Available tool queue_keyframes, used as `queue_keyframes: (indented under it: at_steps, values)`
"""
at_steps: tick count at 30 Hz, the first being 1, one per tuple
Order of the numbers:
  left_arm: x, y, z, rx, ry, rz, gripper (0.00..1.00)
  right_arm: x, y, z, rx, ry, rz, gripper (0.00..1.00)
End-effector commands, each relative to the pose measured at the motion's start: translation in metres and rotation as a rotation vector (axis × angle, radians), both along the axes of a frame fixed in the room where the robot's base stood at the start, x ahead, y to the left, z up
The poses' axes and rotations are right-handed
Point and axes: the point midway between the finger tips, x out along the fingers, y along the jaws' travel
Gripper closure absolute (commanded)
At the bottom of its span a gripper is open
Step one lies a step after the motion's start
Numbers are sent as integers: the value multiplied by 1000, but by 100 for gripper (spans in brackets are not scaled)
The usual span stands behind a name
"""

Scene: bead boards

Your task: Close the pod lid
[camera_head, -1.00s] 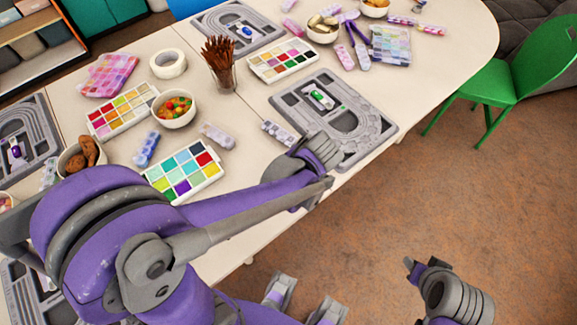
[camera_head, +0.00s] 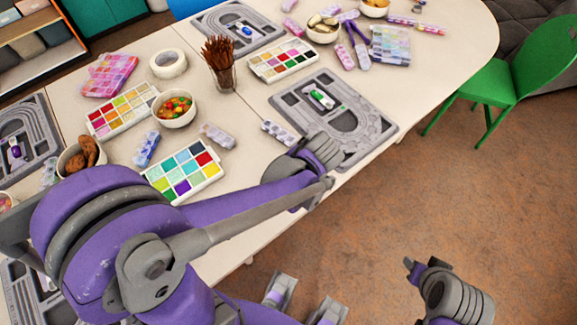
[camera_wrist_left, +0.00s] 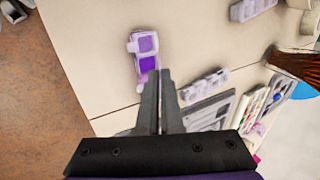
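A small lavender pod (camera_wrist_left: 145,52) lies on the table ahead of my left fingertips in the left wrist view. It has two purple cells, the nearer one deeper in colour; I cannot tell how its lid stands. A small pale tab shows at its near end. My left gripper (camera_wrist_left: 160,75) has its fingers close together, with the tips at the pod's near end; contact is unclear. In the head view my left gripper (camera_head: 322,150) is over the table's front edge, and my arm seems to hide this pod. My right arm's end (camera_head: 412,268) is over the floor, its fingers unclear.
A bead board (camera_head: 345,145) lies just beyond my left gripper, with another segmented pod (camera_head: 278,132) beside it. A paint palette (camera_head: 205,185), a bowl of beads (camera_head: 174,122) and a cup of brushes (camera_head: 225,85) stand farther left. A green chair (camera_head: 525,75) stands at right.

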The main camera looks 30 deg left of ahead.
Motion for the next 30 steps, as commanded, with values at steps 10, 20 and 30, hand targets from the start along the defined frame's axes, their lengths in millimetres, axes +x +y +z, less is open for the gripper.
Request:
queue_keyframes:
  at_steps: [10,20,30]
  values:
    - [-3,-9,-9,118,-44,-6,100,-4,0,-22,0,8,0,54]
    - [-8,-24,-26,389,-148,-7,100,-8,0,-70,0,23,0,54]
    - [-11,-33,-45,687,-261,-3,100,-7,0,-131,0,44,0,54]
